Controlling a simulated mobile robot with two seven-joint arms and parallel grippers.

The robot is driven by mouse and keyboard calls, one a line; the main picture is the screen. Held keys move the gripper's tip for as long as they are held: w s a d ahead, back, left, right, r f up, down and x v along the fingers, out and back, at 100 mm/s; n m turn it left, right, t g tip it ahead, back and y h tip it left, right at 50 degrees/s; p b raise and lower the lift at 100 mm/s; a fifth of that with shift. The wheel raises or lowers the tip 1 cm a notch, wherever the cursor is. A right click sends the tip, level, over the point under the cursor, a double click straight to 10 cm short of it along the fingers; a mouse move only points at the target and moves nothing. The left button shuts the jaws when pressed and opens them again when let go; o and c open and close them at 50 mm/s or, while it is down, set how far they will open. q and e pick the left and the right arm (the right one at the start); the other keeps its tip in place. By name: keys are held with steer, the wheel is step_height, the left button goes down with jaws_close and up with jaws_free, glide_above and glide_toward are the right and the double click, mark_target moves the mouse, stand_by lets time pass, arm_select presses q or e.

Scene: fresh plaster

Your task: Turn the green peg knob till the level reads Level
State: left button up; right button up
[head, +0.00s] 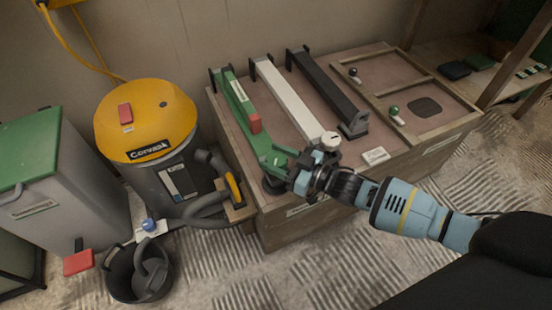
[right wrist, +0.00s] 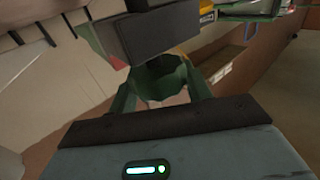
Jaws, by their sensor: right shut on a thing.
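A dark grey block partly covers the view above the knob. I cannot make out any level reading. My left gripper is not in view.
A white bar (head: 290,98) and a black bar (head: 322,88) lie beside the green one on the bench (head: 440,150). A yellow-topped vacuum (head: 172,118) and its hose stand close on the left. A black bucket (head: 122,280) is on the floor.

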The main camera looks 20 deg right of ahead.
stand_by(0.3)
steer(key=o, duration=1)
steer(key=shift+s, duration=0.1)
steer(key=shift+p+v, duration=1.05)
steer(key=shift+v, duration=2.8)
steer(key=shift+r, duration=0.1)
